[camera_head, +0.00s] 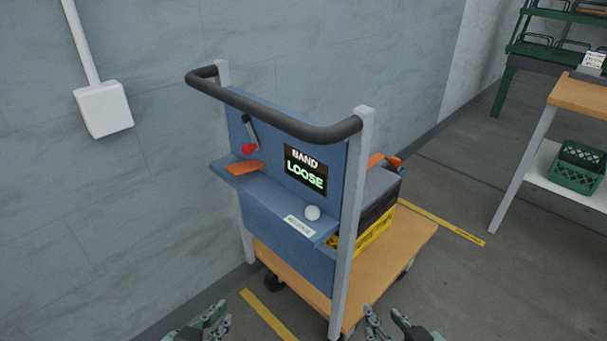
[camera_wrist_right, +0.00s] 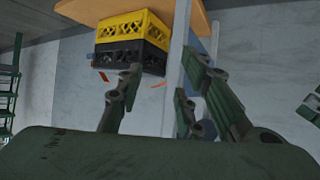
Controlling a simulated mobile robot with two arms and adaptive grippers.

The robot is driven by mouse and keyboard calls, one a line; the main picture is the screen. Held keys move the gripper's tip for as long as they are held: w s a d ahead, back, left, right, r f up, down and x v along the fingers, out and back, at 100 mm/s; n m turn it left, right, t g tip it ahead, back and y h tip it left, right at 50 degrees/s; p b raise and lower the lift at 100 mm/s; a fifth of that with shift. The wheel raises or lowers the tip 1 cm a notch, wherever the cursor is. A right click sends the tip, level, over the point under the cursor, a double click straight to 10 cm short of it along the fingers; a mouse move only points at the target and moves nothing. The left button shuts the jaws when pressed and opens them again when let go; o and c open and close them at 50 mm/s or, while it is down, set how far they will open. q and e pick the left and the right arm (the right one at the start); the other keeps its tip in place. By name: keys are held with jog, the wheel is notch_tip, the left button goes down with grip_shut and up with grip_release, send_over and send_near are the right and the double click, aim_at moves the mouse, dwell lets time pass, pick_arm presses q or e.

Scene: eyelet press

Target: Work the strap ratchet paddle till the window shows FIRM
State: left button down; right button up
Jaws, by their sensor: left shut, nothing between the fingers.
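A blue panel (camera_head: 262,203) on the cart carries a ratchet paddle (camera_head: 251,132), a dark lever with a red tip (camera_head: 249,149). An orange strap piece (camera_head: 245,168) lies on the ledge below it. The window (camera_head: 306,170) reads BAND LOOSE in white and green. My left gripper (camera_head: 221,318) is shut and empty, low in the head view, below and well apart from the paddle. My right gripper (camera_head: 387,318) is open and empty, low and right of the cart's near post; its spread fingers also show in the right wrist view (camera_wrist_right: 160,95).
The cart has a black handlebar (camera_head: 270,113), grey posts (camera_head: 349,220) and a wooden deck (camera_head: 400,246) holding crates (camera_head: 363,241). A white ball knob (camera_head: 312,212) and a label (camera_head: 299,226) sit on the ledge. A wall stands behind; a workbench (camera_head: 583,93) stands right.

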jog(key=shift+c, duration=0.6)
grip_shut()
dwell(0.9)
